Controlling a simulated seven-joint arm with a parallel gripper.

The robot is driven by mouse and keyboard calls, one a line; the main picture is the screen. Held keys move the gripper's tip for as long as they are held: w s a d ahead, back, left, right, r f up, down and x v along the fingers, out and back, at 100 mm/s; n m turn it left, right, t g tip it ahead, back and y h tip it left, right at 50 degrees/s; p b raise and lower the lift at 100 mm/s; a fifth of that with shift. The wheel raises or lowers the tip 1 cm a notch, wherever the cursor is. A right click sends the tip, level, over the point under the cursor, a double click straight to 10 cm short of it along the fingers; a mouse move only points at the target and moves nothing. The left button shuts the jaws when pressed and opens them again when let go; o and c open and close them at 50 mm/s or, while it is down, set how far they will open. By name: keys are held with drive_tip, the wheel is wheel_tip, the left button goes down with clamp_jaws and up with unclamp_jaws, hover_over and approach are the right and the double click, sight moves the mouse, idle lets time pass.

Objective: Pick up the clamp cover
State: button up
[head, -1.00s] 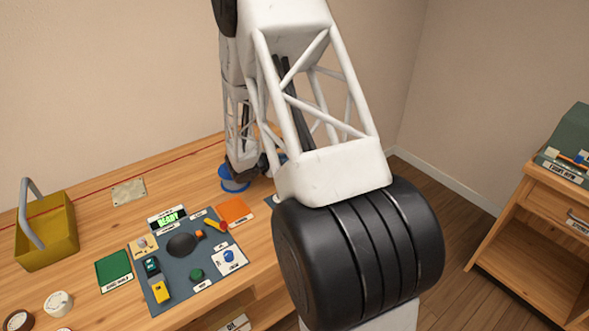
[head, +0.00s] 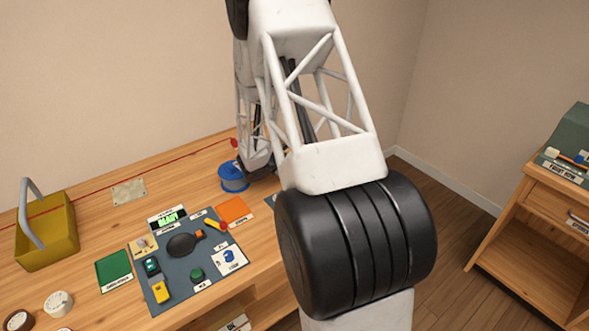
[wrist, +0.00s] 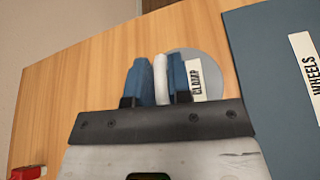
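In the wrist view my gripper (wrist: 160,75) points at the table with its two blue fingers close together, one on each side of a narrow white upright piece (wrist: 160,78). The white piece fills most of the gap, but I cannot tell whether the fingers press on it. A round grey disc (wrist: 214,68) with a white label, seemingly reading "CLAMP", lies behind the fingers and is partly hidden by them. I cannot tell whether the white piece belongs to the disc. In the head view my fingertips and the disc are hidden.
A dark blue mat labelled "WHEELS" (wrist: 265,60) is right of the disc. A blue spool (head: 233,178) stands beside my arm. A grey board with several parts (head: 207,262) and a yellow basket (head: 45,245) are farther left. A small red object (wrist: 27,172) shows at lower left.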

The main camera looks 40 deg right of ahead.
clamp_jaws()
drive_tip(key=shift+r, duration=0.1)
wheel_tip(320, 180, up, 10)
idle(0.8)
idle(0.4)
